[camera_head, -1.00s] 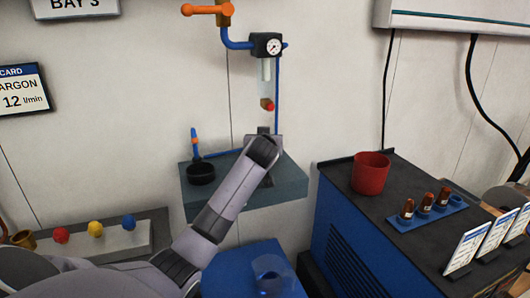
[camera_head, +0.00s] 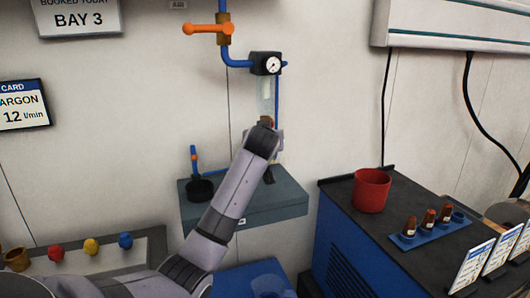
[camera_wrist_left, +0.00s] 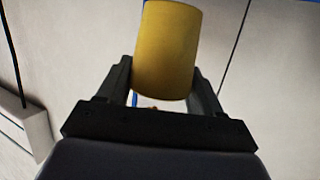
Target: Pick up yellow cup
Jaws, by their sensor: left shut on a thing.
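The yellow cup (camera_wrist_left: 168,50) is held between the two dark fingers of my left gripper (camera_wrist_left: 163,82) in the left wrist view. A finger is on each side of it, and its lower end is down between them. In the head view my left arm reaches up from the bottom left, in front of the wall shelf and just below the gauge. The wrist hides the fingers and the cup there. My right gripper is in neither view.
A grey-blue wall shelf (camera_head: 285,200) holds a small black pan (camera_head: 199,190). A gauge (camera_head: 266,64) with a clear tube hangs above my wrist. At right, a blue-sided cabinet (camera_head: 335,240) bears a red cup (camera_head: 371,190) and a blue rack (camera_head: 410,240).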

